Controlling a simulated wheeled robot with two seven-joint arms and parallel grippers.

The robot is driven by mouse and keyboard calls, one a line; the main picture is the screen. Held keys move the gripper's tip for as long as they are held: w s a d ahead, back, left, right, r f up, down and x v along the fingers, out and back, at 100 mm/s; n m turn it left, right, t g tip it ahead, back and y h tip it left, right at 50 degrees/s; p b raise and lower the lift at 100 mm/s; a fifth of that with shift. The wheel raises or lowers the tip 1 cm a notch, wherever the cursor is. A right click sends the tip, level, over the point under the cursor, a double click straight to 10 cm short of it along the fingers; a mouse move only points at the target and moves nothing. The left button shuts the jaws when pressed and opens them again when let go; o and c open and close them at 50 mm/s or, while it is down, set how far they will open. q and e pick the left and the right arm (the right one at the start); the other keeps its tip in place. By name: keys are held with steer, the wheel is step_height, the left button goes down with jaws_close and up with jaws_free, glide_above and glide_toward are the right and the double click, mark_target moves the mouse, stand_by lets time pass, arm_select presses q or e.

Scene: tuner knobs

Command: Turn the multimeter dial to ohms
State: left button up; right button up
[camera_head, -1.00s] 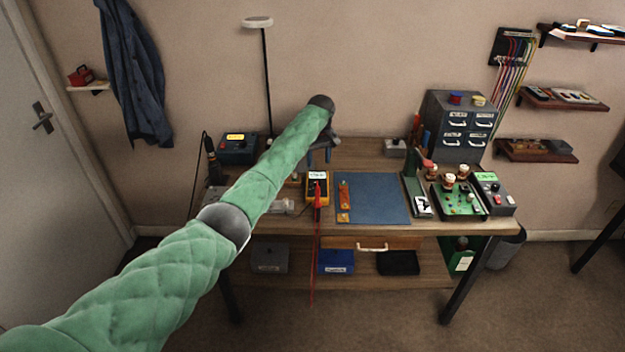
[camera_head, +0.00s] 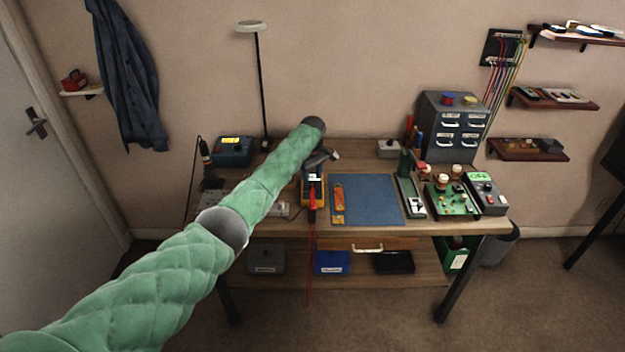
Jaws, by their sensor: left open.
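The yellow multimeter (camera_head: 322,198) lies on the workbench, left of the blue mat, with a red probe and lead (camera_head: 312,203) over its front part. My left gripper (camera_head: 313,178) is at the multimeter, its fingers pointing down over the upper part. The fingers are open and dark against the meter; whether they touch it I cannot tell. The dial is too small and too covered by the gripper and probe to read its setting. My right gripper is not in view.
The blue mat (camera_head: 366,200) is bare to the right of an orange strip (camera_head: 339,198). A green circuit board (camera_head: 450,203) and a grey device with a green display (camera_head: 484,193) stand at the right. A lamp (camera_head: 262,90) rises behind my arm.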

mark_target(312, 186)
arm_select(q)
steer(key=shift+f, duration=1.35)
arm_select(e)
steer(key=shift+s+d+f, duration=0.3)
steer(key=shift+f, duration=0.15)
arm_select(q)
steer(key=shift+c, duration=0.2)
steer(key=c, duration=0.9)
steer(key=shift+c, duration=0.2)
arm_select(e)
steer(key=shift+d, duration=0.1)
